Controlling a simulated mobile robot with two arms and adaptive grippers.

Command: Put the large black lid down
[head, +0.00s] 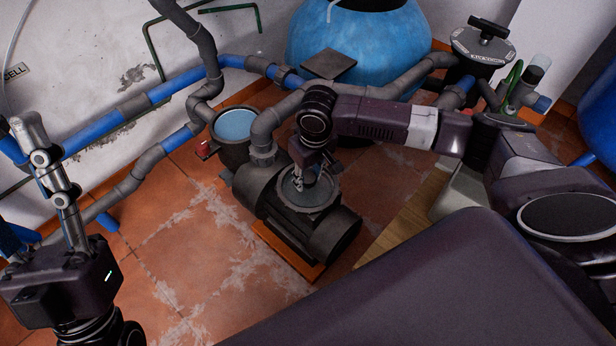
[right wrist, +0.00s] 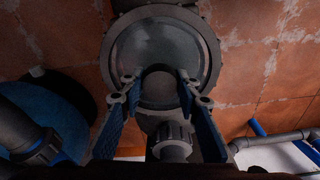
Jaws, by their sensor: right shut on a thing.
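The large lid (head: 312,196) is a round disc with a dark rim and a grey, glassy middle. It is over the dark pump body (head: 335,238) in the middle of the head view. I cannot tell whether it touches the pump. My right gripper (head: 303,180) is above the lid and shut on it. In the right wrist view the lid (right wrist: 135,50) fills the upper middle, with its central knob between my fingertips (right wrist: 158,92). My left gripper (head: 28,128) is at the left edge, pointing up, away from the lid; its jaws are unclear.
An open round pot (head: 236,124) with bluish water adjoins the pump. Grey and blue pipes (head: 150,98) run along the wall. A blue tank (head: 360,35) stands behind, with a dark square plate (head: 328,64) before it. Tiled floor (head: 175,235) left of the pump is clear.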

